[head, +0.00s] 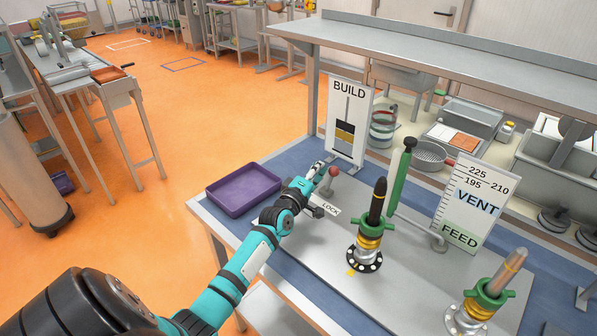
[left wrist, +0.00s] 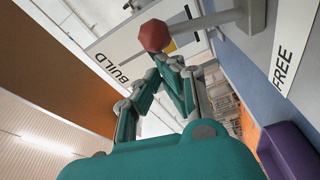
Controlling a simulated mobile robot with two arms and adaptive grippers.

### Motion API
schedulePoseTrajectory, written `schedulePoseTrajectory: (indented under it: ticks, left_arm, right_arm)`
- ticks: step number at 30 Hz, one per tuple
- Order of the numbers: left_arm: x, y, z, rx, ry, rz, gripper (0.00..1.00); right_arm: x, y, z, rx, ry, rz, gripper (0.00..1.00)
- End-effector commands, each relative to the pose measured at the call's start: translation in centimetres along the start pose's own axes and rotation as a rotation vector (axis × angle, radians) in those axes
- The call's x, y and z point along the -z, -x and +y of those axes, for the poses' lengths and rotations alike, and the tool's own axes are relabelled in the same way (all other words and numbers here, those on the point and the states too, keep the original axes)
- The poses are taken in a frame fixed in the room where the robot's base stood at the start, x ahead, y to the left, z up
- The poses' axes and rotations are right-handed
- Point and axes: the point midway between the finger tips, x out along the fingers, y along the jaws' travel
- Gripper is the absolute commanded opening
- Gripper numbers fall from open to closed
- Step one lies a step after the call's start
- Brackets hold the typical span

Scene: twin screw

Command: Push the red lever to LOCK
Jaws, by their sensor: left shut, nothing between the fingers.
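The red lever's knob (head: 334,171) stands above the grey plate near the BUILD board in the head view. In the left wrist view the red knob (left wrist: 154,35) sits on a grey rod that runs right to a grey mount. My left gripper (head: 319,168) is shut and empty, its tips right beside the knob. In the left wrist view my left gripper's fingertips (left wrist: 166,60) appear to reach the knob; contact is not certain. The LOCK label (head: 331,209) lies on the plate, partly hidden by my gripper. A FREE label (left wrist: 286,62) shows in the left wrist view. My right gripper is not in view.
A purple tray (head: 243,191) lies left of my left arm. The BUILD board (head: 348,120) stands behind the lever. A shelf (head: 440,50) overhangs the back.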

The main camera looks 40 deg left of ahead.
Motion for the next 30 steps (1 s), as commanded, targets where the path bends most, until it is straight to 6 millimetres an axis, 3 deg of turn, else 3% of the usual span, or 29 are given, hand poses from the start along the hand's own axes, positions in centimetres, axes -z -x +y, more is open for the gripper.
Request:
schedulePoseTrajectory:
  ticks: [12, 30]
  left_arm:
    - [-2.9, 0.7, 0.3, -0.069, -0.284, 0.000, 0.00]
    - [-3.8, 0.9, 0.3, -0.091, -0.378, 0.000, 0.00]
  right_arm:
    - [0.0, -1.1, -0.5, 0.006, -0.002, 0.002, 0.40]
    - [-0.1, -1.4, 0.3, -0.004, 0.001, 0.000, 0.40]
